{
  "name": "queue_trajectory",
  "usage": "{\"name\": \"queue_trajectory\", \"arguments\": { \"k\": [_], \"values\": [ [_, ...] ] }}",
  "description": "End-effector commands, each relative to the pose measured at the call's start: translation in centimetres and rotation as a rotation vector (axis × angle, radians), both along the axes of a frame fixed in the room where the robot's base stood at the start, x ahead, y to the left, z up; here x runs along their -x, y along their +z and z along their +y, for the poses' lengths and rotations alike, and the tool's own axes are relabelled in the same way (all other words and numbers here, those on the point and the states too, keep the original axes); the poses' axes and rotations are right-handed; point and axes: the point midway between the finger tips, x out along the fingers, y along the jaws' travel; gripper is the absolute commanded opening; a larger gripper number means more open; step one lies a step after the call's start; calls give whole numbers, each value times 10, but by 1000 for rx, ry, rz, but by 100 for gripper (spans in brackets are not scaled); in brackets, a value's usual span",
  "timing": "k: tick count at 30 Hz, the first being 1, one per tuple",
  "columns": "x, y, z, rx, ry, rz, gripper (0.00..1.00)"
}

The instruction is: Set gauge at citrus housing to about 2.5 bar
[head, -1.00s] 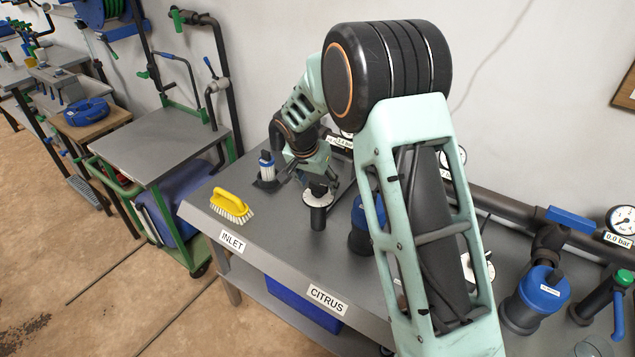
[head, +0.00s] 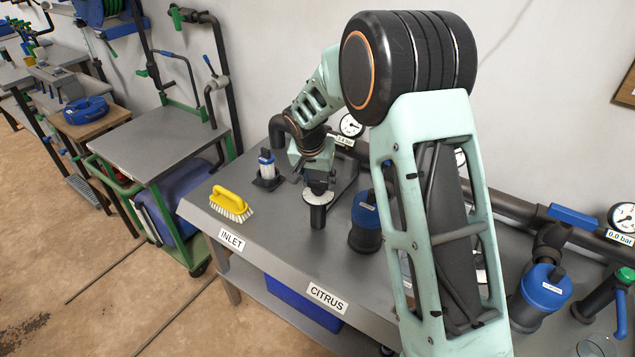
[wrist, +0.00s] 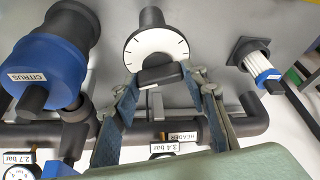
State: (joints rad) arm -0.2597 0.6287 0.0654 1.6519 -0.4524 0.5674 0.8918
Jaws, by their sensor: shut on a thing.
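The regulator has a white dial with tick marks (wrist: 158,45) and a black bar handle (wrist: 165,74); in the head view the dial (head: 318,196) stands near the bench's front edge. My gripper (wrist: 166,88) is shut on the handle, one finger on each side; in the head view it (head: 318,184) is above the dial. The citrus housing (wrist: 45,68) is blue and black, and in the head view it (head: 364,228) stands right of the dial. A gauge beside it (wrist: 20,172) is labelled 2.7 bar; its face is cut off. My arm partly hides the bench gauges in the head view.
The header gauge (head: 351,125) is labelled 3.4 bar. A small clear filter (wrist: 258,62) stands beside the regulator. A yellow brush (head: 231,204) lies on the bench's left end. Another blue-topped housing (head: 540,290) and a 0.0 bar gauge (head: 622,217) are at right.

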Motion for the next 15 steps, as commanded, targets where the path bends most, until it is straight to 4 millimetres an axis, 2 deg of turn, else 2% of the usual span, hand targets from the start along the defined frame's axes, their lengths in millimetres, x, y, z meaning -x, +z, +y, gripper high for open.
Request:
{"name": "queue_trajectory", "arguments": {
  "k": [6,15],
  "values": [
    [1,0,0,-1,90,0,16],
    [0,0,0,-1,100,0,16]
  ]
}}
